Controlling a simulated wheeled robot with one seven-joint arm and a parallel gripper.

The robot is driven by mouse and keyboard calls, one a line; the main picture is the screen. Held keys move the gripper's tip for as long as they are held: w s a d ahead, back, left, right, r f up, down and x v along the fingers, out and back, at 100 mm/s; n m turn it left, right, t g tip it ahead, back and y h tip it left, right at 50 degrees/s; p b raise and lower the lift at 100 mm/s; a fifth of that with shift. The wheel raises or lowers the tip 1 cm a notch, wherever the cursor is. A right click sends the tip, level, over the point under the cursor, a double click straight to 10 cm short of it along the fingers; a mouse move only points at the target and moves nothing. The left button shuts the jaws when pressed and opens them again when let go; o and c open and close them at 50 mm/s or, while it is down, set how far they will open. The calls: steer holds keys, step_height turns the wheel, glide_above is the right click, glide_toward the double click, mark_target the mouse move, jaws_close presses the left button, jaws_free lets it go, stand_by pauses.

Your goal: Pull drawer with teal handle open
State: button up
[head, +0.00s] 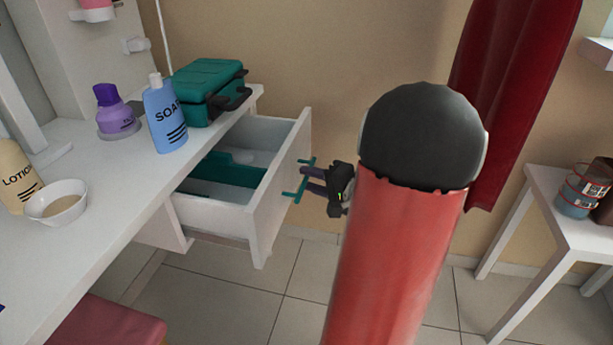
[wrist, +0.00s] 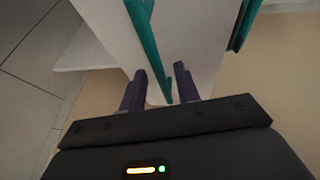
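The white drawer (head: 275,205) under the white table stands well out from it, with a teal organiser (head: 222,179) inside. Its teal handle (head: 302,184) is on the front panel. My gripper (head: 306,181) is at this handle. In the wrist view, my gripper's two dark fingers (wrist: 160,77) stand apart, with a teal handle bar (wrist: 150,48) running between them. Small gaps show beside the bar, so the fingers look open around it. Exact contact is hard to tell. The drawer's white front shows beyond the fingers.
The table (head: 110,190) holds a teal case (head: 208,84), a blue soap bottle (head: 165,118), a purple bottle (head: 115,112), a lotion bottle (head: 17,178) and a bowl (head: 57,201). A pink seat (head: 108,325) is below. A side table (head: 560,200) stands right. Tiled floor is clear before the drawer.

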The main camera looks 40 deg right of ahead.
steer(key=shift+x, duration=0.95)
jaws_close()
